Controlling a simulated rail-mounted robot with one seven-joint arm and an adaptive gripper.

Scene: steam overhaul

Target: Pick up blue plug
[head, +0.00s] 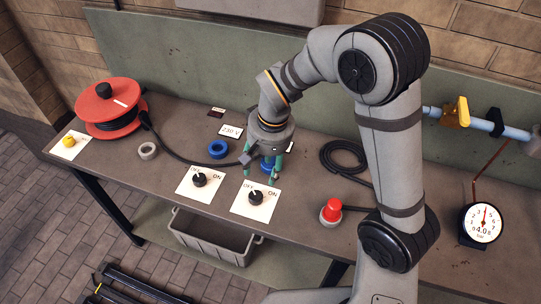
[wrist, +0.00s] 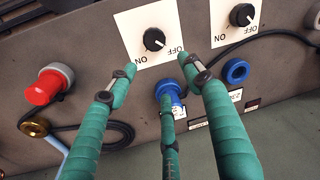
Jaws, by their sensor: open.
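The blue plug (wrist: 173,87) stands on the bench in the wrist view, between the spread fingers of my gripper (wrist: 158,78). One green finger crosses in front of its lower part, and a pale label shows on it. In the head view the blue plug (head: 267,164) is mostly hidden behind my gripper (head: 261,174), which points down over the bench behind the right switch plate. The fingers are open and hold nothing. I cannot tell whether any finger touches the plug.
A blue ring socket (head: 218,149) and a grey ring (head: 148,150) lie left of the gripper. Two switch plates (head: 199,183) are at the front. A red knob-like piece (head: 331,209) is to the right. A red cable reel (head: 108,105) and a gauge (head: 482,223) stand at the sides.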

